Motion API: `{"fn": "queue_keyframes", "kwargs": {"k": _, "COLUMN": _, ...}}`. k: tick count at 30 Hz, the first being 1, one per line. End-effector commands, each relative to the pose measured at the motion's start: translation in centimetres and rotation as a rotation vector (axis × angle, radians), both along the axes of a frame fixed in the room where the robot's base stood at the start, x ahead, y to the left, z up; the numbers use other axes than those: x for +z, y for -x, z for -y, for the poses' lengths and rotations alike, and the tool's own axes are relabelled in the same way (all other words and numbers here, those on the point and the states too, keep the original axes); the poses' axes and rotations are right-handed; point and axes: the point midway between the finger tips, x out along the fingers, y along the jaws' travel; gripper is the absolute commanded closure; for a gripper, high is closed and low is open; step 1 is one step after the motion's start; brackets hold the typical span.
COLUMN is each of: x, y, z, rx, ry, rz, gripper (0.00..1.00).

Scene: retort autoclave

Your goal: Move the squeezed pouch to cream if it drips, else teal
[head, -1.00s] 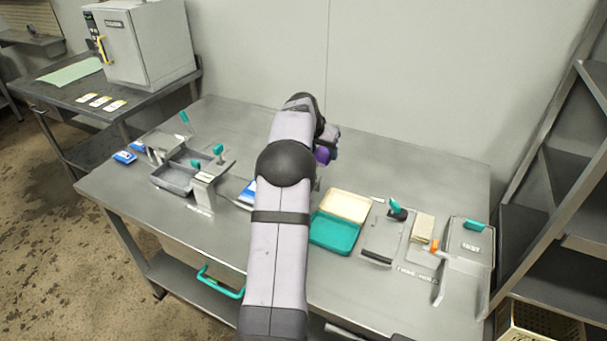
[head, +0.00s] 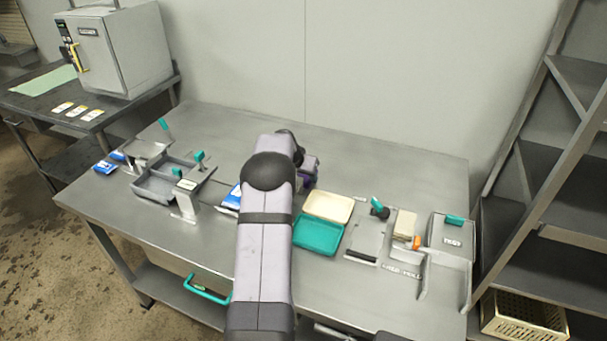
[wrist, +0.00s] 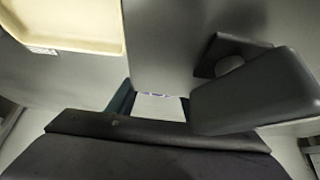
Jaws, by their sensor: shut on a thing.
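My gripper (head: 306,184) is behind the cream tray's left side in the head view, largely hidden by my arm. In the wrist view my gripper (wrist: 158,104) is shut on a pale, blue-marked thing (wrist: 158,106), probably the pouch; only a small part shows. Whether it drips cannot be seen. The cream tray (head: 347,199) stands just right of my gripper, and shows at upper left in the wrist view (wrist: 115,45). The teal tray (head: 318,252) lies in front of it. Both look empty. A blue-and-white pouch (head: 232,196) lies on the table, partly behind my arm.
A grey fixture with teal handles (head: 160,190) stands at left, near blue pouches (head: 104,167). At right are a plate with a teal lever (head: 365,235), a beige block (head: 405,224) and a grey box (head: 450,235). The back of the table is clear.

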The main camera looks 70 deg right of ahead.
Motion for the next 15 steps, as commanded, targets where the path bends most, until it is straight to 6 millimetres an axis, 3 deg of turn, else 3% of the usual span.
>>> {"fn": "queue_keyframes", "kwargs": {"k": 11, "x": -0.40, "y": -0.02, "z": 0.04, "rx": 0.001, "ry": 0.002, "rz": 0.001, "gripper": 0.81}}
{"fn": "queue_keyframes", "kwargs": {"k": 12, "x": -0.25, "y": -0.01, "z": 0.03, "rx": 0.000, "ry": 0.001, "rz": 0.000, "gripper": 0.44}}
{"fn": "queue_keyframes", "kwargs": {"k": 13, "x": -0.24, "y": -0.01, "z": 0.03, "rx": 0.000, "ry": 0.001, "rz": 0.000, "gripper": 0.37}}
{"fn": "queue_keyframes", "kwargs": {"k": 15, "x": -0.25, "y": -0.01, "z": 0.02, "rx": 0.000, "ry": 0.001, "rz": 0.000, "gripper": 0.35}}
